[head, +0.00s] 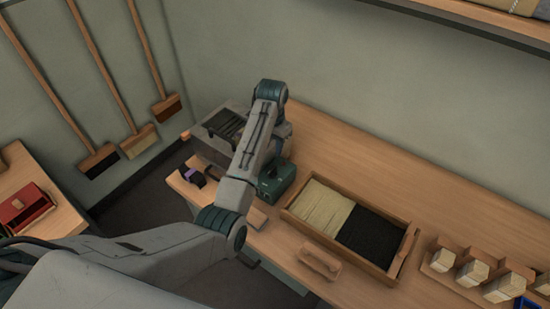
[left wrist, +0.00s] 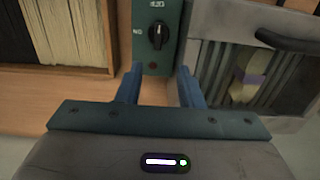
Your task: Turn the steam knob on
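The steam knob (left wrist: 158,35) is a round black knob with a pale pointer mark, upright in the left wrist view. It sits on the front of a dark green box (left wrist: 150,63). In the head view the green box (head: 283,181) stands on the bench, partly behind my left arm; the knob is not visible there. My left gripper (left wrist: 161,80) is open, its two blue fingers apart and empty, pointing at the box just below the knob, seemingly not touching. My right gripper is not in view.
A grey metal unit with a dark handle (left wrist: 287,40) stands beside the box. A wooden tray (head: 400,268) of pale and black bristles lies on the other side. A wooden brush block (head: 320,262) and several bristle-filled blocks are on the bench.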

